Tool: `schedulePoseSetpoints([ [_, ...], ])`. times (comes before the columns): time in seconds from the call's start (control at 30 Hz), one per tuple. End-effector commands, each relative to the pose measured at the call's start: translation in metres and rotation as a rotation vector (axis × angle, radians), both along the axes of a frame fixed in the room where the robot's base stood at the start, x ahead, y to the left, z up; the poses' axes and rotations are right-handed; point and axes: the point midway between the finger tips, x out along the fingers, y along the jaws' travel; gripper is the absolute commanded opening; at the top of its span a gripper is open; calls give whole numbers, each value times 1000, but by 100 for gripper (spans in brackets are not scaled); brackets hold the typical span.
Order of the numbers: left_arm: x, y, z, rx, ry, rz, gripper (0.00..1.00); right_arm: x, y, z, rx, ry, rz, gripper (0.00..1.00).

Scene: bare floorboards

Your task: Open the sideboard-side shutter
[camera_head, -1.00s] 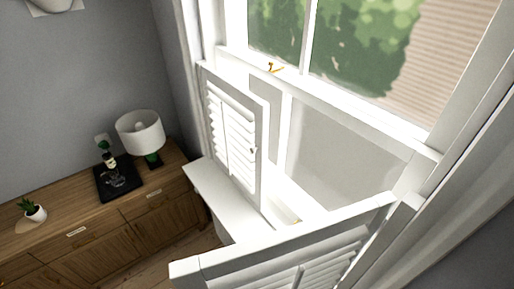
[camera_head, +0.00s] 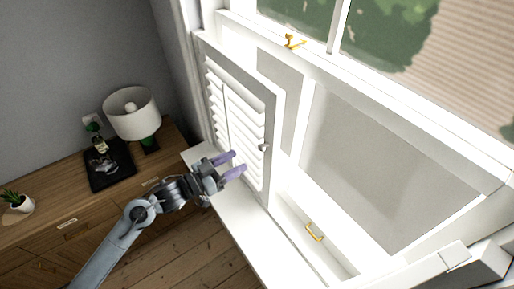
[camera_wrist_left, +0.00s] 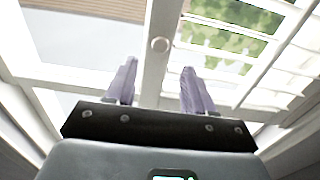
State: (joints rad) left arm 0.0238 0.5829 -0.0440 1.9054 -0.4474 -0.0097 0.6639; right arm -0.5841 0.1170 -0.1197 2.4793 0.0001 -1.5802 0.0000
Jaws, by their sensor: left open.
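The sideboard-side shutter (camera_head: 236,118) is a white louvred panel at the left of the window, standing out from the frame beside the sideboard. A small round knob (camera_head: 264,147) sits near its free edge. My left gripper (camera_head: 238,165) is open and empty, its two purple fingers pointing toward the shutter near the knob. In the left wrist view, the knob (camera_wrist_left: 160,45) lies beyond and between the open fingers (camera_wrist_left: 155,85), on the panel's edge strip, with louvres to the right. No contact with the knob shows. My right gripper is not in view.
The wooden sideboard (camera_head: 60,215) carries a white-shaded lamp (camera_head: 131,112), a black tray (camera_head: 108,170) and a potted plant (camera_head: 18,202). The white sill (camera_head: 240,222) runs below the shutter. A brass handle (camera_head: 313,232) and a brass latch (camera_head: 292,41) are on the window.

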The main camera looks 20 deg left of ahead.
Motion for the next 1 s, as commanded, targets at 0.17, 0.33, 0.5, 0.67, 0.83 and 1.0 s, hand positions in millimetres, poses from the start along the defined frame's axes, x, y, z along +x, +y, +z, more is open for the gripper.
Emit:
schedulePoseSetpoints([
  [0.17,27,-17,4,-1,-2,1,53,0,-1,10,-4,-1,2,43],
  [0.33,47,-31,3,0,-1,1,53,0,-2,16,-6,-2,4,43],
  [0.5,61,-39,1,1,-1,3,53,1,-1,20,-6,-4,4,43],
  [0.67,66,-43,0,1,-1,2,53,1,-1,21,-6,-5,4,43],
  [0.83,66,-44,0,1,0,2,53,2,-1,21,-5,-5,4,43],
  [1.0,66,-44,0,2,0,2,44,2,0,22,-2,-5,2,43],
])
